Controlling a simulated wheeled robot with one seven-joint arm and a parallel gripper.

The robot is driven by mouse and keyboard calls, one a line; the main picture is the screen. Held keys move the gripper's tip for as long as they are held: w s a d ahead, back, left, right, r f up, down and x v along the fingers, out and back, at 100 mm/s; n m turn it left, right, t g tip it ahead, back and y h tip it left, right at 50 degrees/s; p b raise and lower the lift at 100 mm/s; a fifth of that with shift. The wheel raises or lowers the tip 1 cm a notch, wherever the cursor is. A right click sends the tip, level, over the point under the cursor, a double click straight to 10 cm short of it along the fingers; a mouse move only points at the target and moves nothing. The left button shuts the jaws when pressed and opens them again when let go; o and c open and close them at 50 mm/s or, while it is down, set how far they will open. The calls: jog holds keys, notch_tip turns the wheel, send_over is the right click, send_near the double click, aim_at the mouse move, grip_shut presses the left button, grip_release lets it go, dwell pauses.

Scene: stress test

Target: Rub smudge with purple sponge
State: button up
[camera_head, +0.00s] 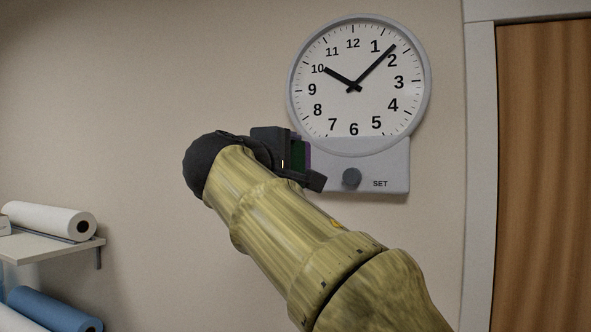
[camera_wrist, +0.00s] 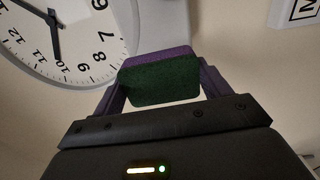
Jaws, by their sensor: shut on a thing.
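The purple sponge (camera_wrist: 160,75) shows in the wrist view with a dark green face toward the camera and a purple layer along its top edge. My gripper (camera_head: 302,160) is shut on it, with a finger on each side. In the head view only a narrow strip of the sponge (camera_head: 298,154) shows between the dark fingers, in front of or beside the left edge of the clock's grey panel. I cannot tell whether the sponge touches the wall or panel. No smudge can be made out in either view; the arm and sponge hide part of the wall.
A round wall clock (camera_head: 360,110) hangs above the grey panel (camera_head: 392,165), which has a dark knob (camera_head: 351,178) marked SET. A wooden door (camera_head: 545,180) is at right. A shelf (camera_head: 45,246) with a white roll (camera_head: 45,220) is at left. Bare wall lies between.

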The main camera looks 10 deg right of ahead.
jog(key=shift+s+a, duration=0.15)
jog(key=v, duration=0.2)
jog(key=shift+s+a+b, duration=0.2)
jog(key=shift+s+b, duration=0.15)
jog(key=shift+b, duration=0.05)
dwell(0.6)
